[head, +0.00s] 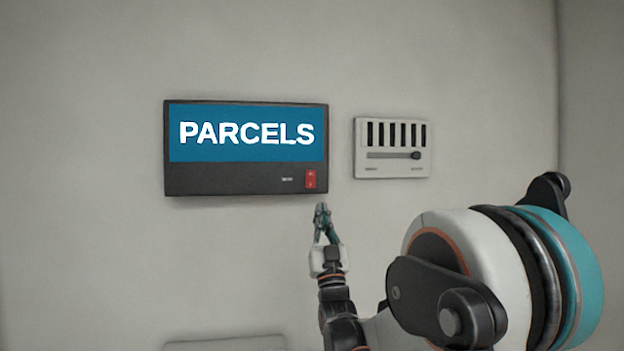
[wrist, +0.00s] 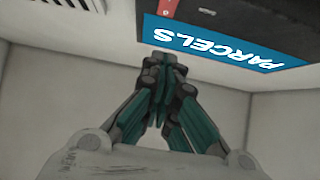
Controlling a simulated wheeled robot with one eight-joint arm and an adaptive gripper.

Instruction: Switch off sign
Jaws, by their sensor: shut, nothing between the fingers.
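The sign (head: 246,180) is a dark box on the wall with a blue lit-looking panel reading PARCELS in white. A red rocker switch (head: 310,180) sits at the lower right of its dark lower strip. My gripper (head: 321,208) is just below the switch in the head view, its fingers pointing up; the exact gap is hard to judge. In the wrist view my gripper (wrist: 165,62) is shut and empty, with the sign (wrist: 235,22) upside down above it. The red switch (wrist: 168,8) shows at the top edge, apart from the fingertips.
A white wall unit (head: 392,168) with dark slots and a slider is right of the sign; it also shows in the wrist view (wrist: 85,15). A pale flat-topped thing (head: 225,343) is at the bottom edge. The wall around is bare.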

